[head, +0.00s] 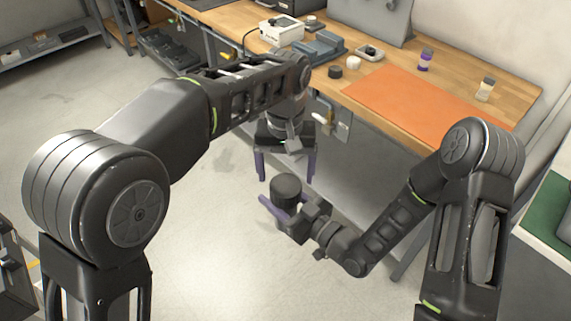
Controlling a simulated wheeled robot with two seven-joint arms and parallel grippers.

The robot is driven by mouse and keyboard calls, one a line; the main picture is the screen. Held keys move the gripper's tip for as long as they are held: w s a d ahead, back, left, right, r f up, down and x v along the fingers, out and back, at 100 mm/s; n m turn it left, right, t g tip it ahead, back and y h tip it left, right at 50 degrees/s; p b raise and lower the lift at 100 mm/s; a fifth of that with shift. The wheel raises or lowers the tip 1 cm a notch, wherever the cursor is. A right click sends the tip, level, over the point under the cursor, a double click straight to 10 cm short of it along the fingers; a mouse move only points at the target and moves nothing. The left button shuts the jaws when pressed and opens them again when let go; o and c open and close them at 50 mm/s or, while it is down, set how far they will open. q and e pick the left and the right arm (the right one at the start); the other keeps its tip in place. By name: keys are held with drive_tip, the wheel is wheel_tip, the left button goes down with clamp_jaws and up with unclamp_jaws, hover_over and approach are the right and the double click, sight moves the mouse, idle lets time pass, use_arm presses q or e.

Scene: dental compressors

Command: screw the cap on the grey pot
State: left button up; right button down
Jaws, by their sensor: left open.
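A dark grey, round pot (287,187) is held upright off the bench, in front of the bench's front edge. My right gripper (285,208) is around it from below and the right, with a purple finger showing at its left side. The top of the pot looks dark and flat; I cannot tell whether a cap sits on it. My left gripper (285,168) is open and empty, pointing down just above and behind the pot, its two purple fingers spread apart. A small dark round piece (335,72) lies on the bench; I cannot tell whether it is a cap.
The wooden bench (520,95) carries an orange mat (420,97), a small white round piece (353,62), a purple-banded jar (425,60), a clear jar (485,89), a grey tray-like holder (318,46) and a white device (281,31). Open floor lies below the grippers.

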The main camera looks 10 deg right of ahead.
sight(286, 185)
use_arm(q)
wheel_tip(286, 185, down, 6)
drive_tip(key=shift+r, duration=0.1)
idle(0.4)
drive_tip(key=c, duration=1.4)
drive_tip(key=o, duration=1.6)
drive_tip(key=shift+r, duration=3.75)
